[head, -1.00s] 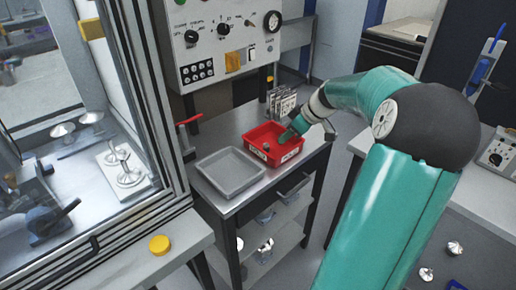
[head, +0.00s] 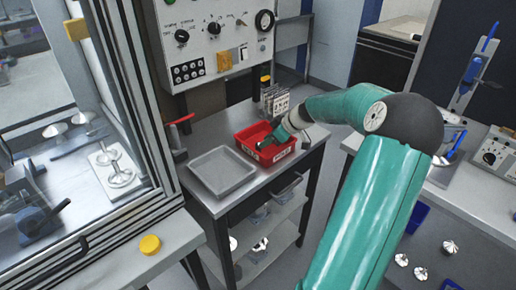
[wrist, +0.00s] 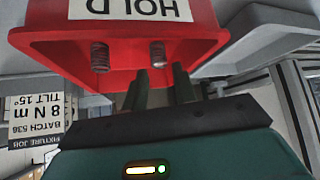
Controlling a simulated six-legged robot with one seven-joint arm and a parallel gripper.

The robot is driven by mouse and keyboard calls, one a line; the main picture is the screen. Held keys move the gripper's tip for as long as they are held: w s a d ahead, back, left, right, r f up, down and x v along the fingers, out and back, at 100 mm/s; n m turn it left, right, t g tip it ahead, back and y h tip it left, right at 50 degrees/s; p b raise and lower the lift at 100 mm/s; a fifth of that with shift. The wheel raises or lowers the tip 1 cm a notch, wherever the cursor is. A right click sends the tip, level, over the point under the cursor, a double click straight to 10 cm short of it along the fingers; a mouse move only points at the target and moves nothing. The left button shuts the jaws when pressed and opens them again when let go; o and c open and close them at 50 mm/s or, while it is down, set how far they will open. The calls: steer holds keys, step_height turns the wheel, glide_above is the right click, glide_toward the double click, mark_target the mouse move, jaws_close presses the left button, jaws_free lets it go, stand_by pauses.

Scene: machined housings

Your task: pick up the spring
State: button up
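Two grey coil springs show in the wrist view, a left one (wrist: 100,57) and a right one (wrist: 158,54), at the red bin (wrist: 128,29) with a HOLD label. My gripper (wrist: 161,74) has its two dark fingers apart with a gap between them, and nothing is seen held. The right spring appears in line with that gap, beyond the fingertips. The left spring is off to the left of the fingers. In the head view my gripper (head: 270,140) reaches down into the red bin (head: 269,160), and the springs cannot be made out clearly there.
An empty grey tray (head: 222,171) stands left of the bin on the metal cart. A rack of cards (head: 274,100) stands behind the bin. A control panel (head: 215,40) rises behind the cart. A batch card (wrist: 38,118) shows at left in the wrist view.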

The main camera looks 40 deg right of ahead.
mark_target(258, 148)
steer(key=shift+w+x, duration=0.25)
steer(key=shift+x, duration=2.5)
steer(key=shift+s+r, duration=0.1)
steer(key=shift+r, duration=0.1)
jaws_close()
steer(key=shift+r, duration=0.15)
